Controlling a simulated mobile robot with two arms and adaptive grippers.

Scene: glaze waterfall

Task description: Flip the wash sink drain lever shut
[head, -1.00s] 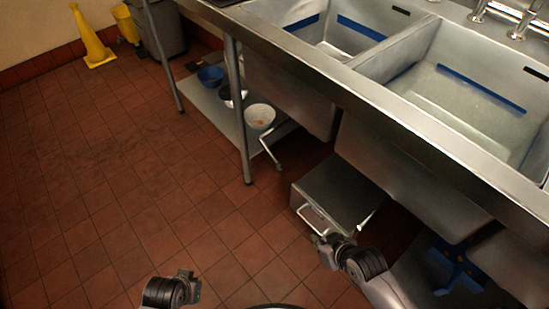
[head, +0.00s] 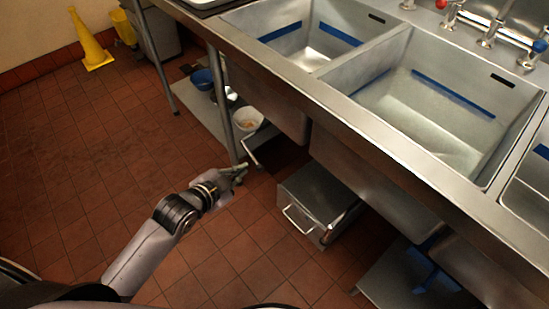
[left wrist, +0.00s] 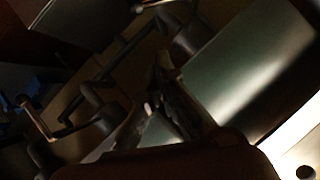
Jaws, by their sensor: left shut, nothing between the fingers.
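My left gripper (head: 238,172) is shut and empty, low over the floor tiles beside the front table leg in the head view. A thin metal bar (head: 252,157), which looks like a drain lever, sticks out under the sink close to the fingertips; I cannot tell whether they touch. The left wrist view is dark, with my shut fingers (left wrist: 165,80) among pipes and a bent lever (left wrist: 45,122). My right gripper is out of view.
The steel sink counter (head: 340,105) with its basins overhangs the area. A grey metal box with a handle (head: 318,200) stands beneath it. The table leg (head: 222,105) and a low shelf with bowls (head: 248,118) are close.

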